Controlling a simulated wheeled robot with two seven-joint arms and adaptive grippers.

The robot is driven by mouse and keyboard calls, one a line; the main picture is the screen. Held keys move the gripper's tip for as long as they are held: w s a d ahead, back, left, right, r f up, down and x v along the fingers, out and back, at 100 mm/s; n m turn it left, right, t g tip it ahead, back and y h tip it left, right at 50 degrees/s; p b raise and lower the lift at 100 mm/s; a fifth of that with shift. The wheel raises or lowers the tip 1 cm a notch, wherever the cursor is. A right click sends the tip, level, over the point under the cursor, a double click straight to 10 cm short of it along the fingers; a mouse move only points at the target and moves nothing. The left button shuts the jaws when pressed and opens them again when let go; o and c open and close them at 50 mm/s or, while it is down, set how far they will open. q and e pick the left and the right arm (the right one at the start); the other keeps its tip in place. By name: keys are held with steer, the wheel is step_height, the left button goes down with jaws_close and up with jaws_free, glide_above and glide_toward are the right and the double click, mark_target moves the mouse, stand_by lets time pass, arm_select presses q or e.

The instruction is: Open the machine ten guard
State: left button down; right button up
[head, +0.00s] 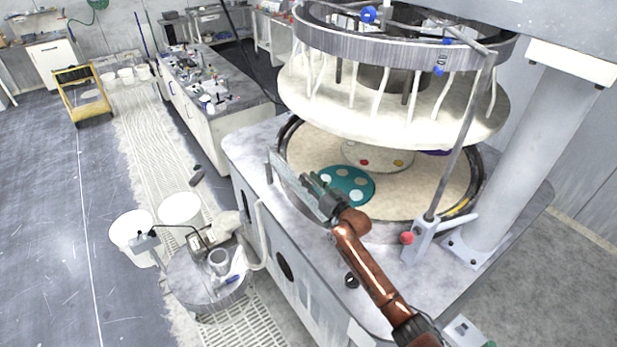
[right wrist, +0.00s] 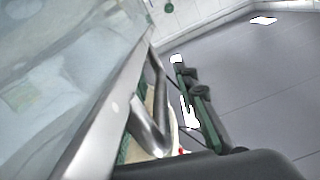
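The polishing machine (head: 250,160) has a round sand-coloured platen (head: 420,190) with a teal disc (head: 347,186) on it. A narrow, greyish see-through guard panel (head: 290,182) stands at the platen's front-left edge. In the right wrist view the guard's clear sheet and metal frame (right wrist: 105,105) fill the left, with a bent metal handle (right wrist: 150,128) beside the frame. My right gripper (head: 318,190) is at the guard. One green and black finger (right wrist: 198,105) shows right of the handle; the other is mostly hidden, so its grip is unclear. My left gripper is out of view.
A large ring-shaped upper head (head: 390,105) hangs over the platen, with a slanted metal rod (head: 462,140) at the right. A red knob (head: 406,238) sits near my right arm. White buckets (head: 130,232) and a round drum (head: 207,285) stand at the lower left.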

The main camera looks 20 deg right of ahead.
steer(key=shift+w+a, duration=0.15)
steer(key=shift+w, duration=0.35)
steer(key=shift+c, duration=0.5)
jaws_close()
